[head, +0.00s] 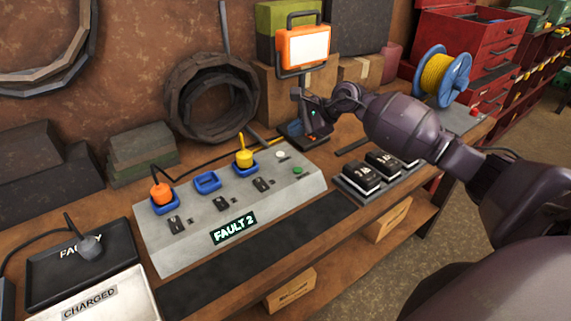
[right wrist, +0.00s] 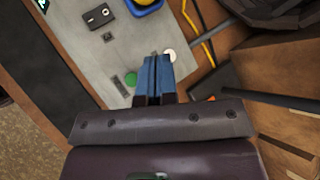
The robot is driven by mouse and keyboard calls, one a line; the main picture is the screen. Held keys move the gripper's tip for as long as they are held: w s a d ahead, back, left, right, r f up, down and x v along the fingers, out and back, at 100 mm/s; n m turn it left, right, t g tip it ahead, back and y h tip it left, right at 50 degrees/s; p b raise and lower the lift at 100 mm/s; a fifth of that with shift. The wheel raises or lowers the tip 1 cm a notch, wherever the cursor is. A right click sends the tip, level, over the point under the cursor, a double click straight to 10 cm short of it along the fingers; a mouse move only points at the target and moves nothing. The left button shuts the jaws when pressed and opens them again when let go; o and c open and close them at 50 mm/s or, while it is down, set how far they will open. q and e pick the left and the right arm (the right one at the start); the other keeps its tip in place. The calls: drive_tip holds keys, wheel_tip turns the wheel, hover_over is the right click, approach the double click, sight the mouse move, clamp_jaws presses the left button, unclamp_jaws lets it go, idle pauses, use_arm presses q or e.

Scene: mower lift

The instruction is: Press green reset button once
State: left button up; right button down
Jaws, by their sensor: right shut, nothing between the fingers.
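The green button (head: 297,170) sits at the right end of the sloped grey control panel (head: 187,249), below a round white button or lamp (head: 280,155). In the right wrist view the green button (right wrist: 131,79) lies just left of my blue fingers and the white one (right wrist: 170,56) just right of their tips. My right gripper (head: 292,131) is over the panel's right end, shut and empty, with its fingers together (right wrist: 153,58). I cannot tell whether the fingertips touch the panel. The panel's display (head: 234,229) reads "FAULT 2". My left gripper is not in view.
An orange plug (head: 161,191) and a yellow plug (head: 244,157) stand in blue sockets; the middle blue socket (head: 207,182) is empty. Black batteries (head: 361,174) sit right of the panel. A work light (head: 303,47) stands behind my gripper. The dark strip before the panel is clear.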

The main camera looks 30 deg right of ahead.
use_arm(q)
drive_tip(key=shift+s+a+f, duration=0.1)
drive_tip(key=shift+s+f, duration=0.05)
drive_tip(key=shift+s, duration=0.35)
use_arm(e)
drive_tip(key=shift+s+f+n+g, duration=0.3)
drive_tip(key=shift+s+n, duration=0.35)
drive_tip(key=shift+n, duration=0.25)
